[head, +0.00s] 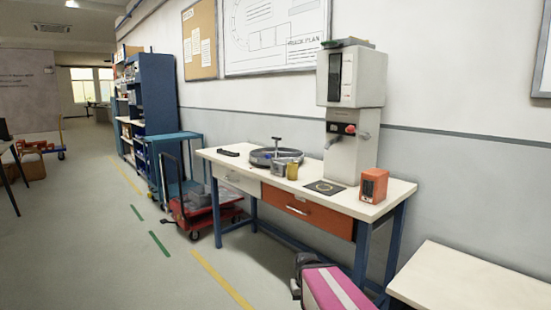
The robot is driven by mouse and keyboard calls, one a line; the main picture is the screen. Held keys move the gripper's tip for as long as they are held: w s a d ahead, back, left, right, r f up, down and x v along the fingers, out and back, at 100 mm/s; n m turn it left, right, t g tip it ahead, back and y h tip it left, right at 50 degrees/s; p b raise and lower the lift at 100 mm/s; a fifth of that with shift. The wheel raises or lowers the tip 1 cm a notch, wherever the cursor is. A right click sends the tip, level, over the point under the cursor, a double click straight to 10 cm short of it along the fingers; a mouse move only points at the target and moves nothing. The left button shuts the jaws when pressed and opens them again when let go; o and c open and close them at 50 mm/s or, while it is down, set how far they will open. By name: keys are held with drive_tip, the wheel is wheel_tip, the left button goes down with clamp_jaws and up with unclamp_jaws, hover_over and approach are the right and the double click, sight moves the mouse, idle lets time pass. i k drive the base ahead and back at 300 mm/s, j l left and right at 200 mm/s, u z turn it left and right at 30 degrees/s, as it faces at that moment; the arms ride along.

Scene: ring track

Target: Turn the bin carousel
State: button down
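The bin carousel (264,157) appears to be the low, round, dark grey tray on the workbench top (232,170), left of the middle of the bench. A handle-like post (277,143) stands up at it. A small grey container (280,168) and a yellow one (292,171) are at its front right side; I cannot tell whether they are in it or beside it. The carousel's inside is too small to make out.
A grey machine (350,115) and an orange box (374,185) stand right of the carousel. A red cart (207,213) stands by the bench's left end. A pink, white-striped shape (325,287) is low in front; I cannot tell if it is mine.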

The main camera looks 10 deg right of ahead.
sight(280, 154)
drive_tip(key=j+z, duration=0.3)
drive_tip(key=j, duration=0.4)
drive_tip(key=i+j+z, duration=0.15)
drive_tip(key=j, duration=0.15)
drive_tip(key=i+j+z, duration=0.15)
drive_tip(key=j, duration=0.2)
drive_tip(key=i+j+z, duration=0.15)
drive_tip(key=j, duration=0.15)
drive_tip(key=j+z, duration=0.15)
drive_tip(key=j, duration=0.2)
